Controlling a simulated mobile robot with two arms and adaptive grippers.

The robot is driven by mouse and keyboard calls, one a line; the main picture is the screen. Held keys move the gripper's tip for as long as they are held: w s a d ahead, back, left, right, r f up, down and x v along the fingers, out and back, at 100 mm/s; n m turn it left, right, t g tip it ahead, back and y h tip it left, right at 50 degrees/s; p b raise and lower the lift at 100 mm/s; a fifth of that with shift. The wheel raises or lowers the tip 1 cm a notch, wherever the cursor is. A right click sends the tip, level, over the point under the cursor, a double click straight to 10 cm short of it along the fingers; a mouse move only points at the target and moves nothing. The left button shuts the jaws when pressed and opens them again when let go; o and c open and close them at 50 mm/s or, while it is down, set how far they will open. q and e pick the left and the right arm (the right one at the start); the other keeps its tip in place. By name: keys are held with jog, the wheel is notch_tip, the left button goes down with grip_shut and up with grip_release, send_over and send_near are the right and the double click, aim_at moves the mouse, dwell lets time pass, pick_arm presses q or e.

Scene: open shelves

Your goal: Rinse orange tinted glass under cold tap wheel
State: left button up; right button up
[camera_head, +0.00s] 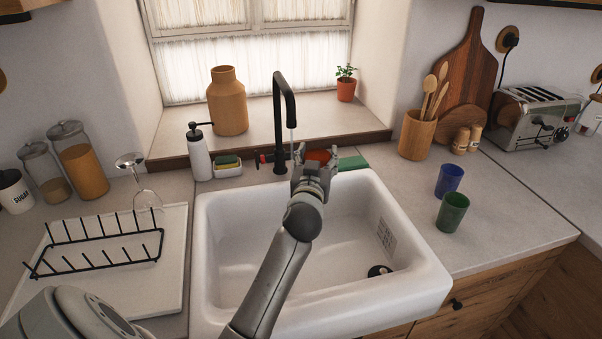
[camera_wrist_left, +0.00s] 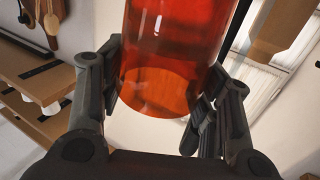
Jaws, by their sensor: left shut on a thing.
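The orange tinted glass (camera_head: 318,156) is held in my left gripper (camera_head: 313,176) at the back of the white sink, just right of the black tap (camera_head: 279,110). In the left wrist view the glass (camera_wrist_left: 165,60) stands between the fingers, see-through and orange-red. The left gripper (camera_wrist_left: 160,105) is shut on it. A thin pale line, which looks like water, drops from the spout beside the gripper. I cannot tell whether it meets the glass. A red tap wheel (camera_head: 259,158) shows left of the tap. The cold wheel is not clearly seen. My right gripper is out of view.
The sink (camera_head: 225,250) has a dark drain at its front right. Blue (camera_head: 449,180) and green (camera_head: 453,212) cups stand on the right counter. A stem glass (camera_head: 140,178), black rack (camera_head: 95,258) and soap bottle (camera_head: 199,155) are on the left.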

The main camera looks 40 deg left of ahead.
pick_arm(q)
jog(key=d, duration=0.4)
jog(key=shift+s+r+b, duration=0.15)
jog(key=shift+b, duration=0.2)
dwell(1.1)
jog(key=d+r+p, duration=0.1)
jog(key=d+r, duration=0.3)
jog(key=d, duration=0.1)
jog(key=shift+s+p, duration=0.15)
jog(key=shift+p, duration=0.25)
dwell(0.3)
